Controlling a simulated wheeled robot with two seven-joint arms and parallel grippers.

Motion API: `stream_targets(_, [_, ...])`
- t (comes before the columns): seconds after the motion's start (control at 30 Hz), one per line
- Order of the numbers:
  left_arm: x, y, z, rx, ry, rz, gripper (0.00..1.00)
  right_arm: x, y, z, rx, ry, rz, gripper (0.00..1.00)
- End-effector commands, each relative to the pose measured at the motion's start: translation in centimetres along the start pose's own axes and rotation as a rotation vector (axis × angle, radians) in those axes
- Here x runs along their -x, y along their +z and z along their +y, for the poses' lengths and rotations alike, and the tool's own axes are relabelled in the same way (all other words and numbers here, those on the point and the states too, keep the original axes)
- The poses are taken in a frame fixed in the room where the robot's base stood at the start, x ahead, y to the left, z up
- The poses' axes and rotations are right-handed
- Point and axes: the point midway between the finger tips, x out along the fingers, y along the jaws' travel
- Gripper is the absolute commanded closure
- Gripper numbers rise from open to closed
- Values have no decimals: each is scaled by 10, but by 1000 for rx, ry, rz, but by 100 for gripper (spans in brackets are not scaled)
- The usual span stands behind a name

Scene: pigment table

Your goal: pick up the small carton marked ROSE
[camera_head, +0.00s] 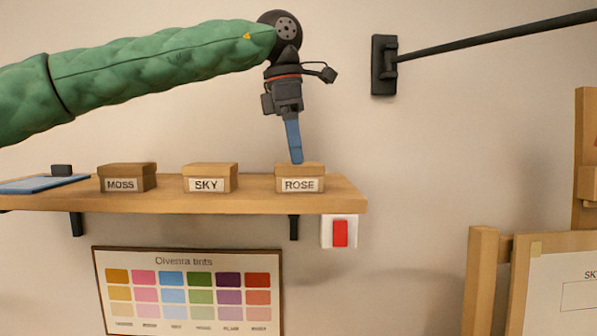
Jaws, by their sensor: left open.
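The small carton marked ROSE (300,185) is a light brown box with a white label, standing upright near the right end of a wooden shelf. My left gripper (296,161) hangs pointing down from the green-sleeved arm, with its blue fingertip at the top of the ROSE carton. The fingers overlap in this view, so the gap between them is hidden. The gripper is open, and I cannot tell whether it touches the carton. The carton rests on the shelf. My right gripper is not in view.
The SKY carton (207,185) and MOSS carton (120,185) stand left of ROSE on the wooden shelf (240,203). A blue flat item (40,185) lies at the far left. A red switch (340,233) is below the shelf's right end. A dark wall bracket (384,65) is upper right.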

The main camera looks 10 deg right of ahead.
Motion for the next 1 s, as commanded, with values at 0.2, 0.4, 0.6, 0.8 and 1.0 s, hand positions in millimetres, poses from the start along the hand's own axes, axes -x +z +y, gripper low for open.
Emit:
stream_targets(0.2, [-11,1,0,-1,-2,2,20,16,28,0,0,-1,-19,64])
stream_targets(0.4, [-34,1,0,-1,-1,2,20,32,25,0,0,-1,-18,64])
stream_targets(0.6, [-47,1,0,0,0,0,20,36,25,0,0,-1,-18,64])
stream_targets(0.8, [-48,1,0,0,0,0,20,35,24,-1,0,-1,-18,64])
stream_targets(1.0, [-49,1,0,0,0,0,20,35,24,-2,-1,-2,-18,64])
